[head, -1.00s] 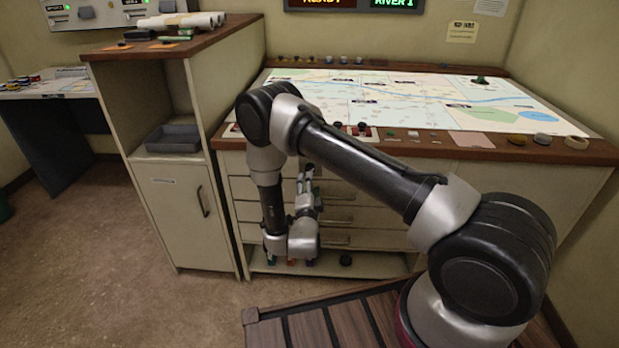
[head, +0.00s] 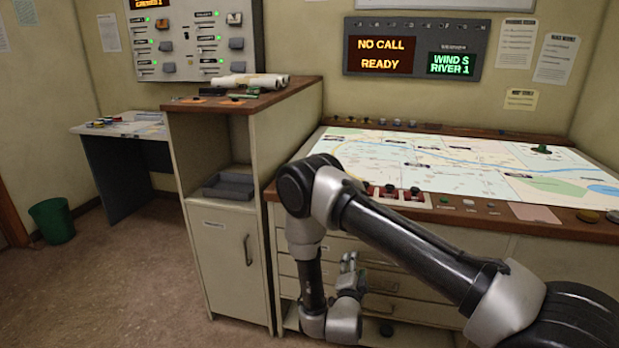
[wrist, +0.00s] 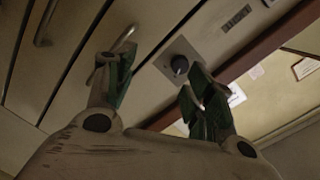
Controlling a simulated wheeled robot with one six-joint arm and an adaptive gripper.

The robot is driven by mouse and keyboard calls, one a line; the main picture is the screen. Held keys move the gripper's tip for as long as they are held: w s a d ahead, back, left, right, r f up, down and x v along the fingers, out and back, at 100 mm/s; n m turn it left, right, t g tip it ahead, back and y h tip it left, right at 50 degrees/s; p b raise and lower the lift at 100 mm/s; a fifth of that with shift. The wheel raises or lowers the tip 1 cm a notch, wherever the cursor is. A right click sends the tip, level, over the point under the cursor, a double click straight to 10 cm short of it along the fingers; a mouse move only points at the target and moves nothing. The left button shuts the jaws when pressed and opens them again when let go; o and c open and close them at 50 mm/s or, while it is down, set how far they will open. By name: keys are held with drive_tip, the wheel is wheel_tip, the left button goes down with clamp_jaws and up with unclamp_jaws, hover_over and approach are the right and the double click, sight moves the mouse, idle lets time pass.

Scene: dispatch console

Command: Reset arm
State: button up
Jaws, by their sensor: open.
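My gripper (head: 348,264) hangs low in front of the drawers of the map console, with the arm folded down over the console's front edge. In the wrist view my gripper (wrist: 160,85) has its two green-padded fingers spread apart with nothing between them. Beyond the fingers, a dark round knob (wrist: 180,65) on a square grey plate shows on the cream console front. A drawer handle (wrist: 122,38) is partly behind the left finger.
The map table (head: 450,160) carries several small buttons and red switches along its front edge. A cabinet (head: 230,260) with a grey tray (head: 228,187) stands to the left. The display reads NO CALL, READY (head: 381,53).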

drive_tip(key=s+f+n+g+y, duration=0.2)
drive_tip(key=s+f+n+g, duration=0.25)
drive_tip(key=f, duration=0.55)
drive_tip(key=s+a+n+g+y, duration=0.3)
drive_tip(key=s+a+n+g, duration=0.2)
drive_tip(key=g, duration=0.2)
drive_tip(key=s+d+r+n+g, duration=0.2)
drive_tip(key=s+r+n, duration=0.15)
drive_tip(key=r, duration=0.55)
drive_tip(key=s+d+r+n+g, duration=0.2)
drive_tip(key=s+d+r, duration=0.15)
drive_tip(key=r, duration=0.65)
drive_tip(key=s+d+r+n+g, duration=0.2)
drive_tip(key=s+r, duration=0.2)
drive_tip(key=r, duration=0.5)
drive_tip(key=s+d+r+t, duration=0.2)
drive_tip(key=s+d+r, duration=0.2)
drive_tip(key=r, duration=0.3)
drive_tip(key=s+d+r+t, duration=0.1)
drive_tip(key=s+d+r, duration=0.3)
drive_tip(key=d+r, duration=0.2)
drive_tip(key=s+d+r+m+t, duration=0.1)
drive_tip(key=s+d+r, duration=0.3)
drive_tip(key=r, duration=0.6)
drive_tip(key=shift+d+t, duration=0.75)
drive_tip(key=shift+t, duration=0.1)
drive_tip(key=shift+r, duration=0.1)
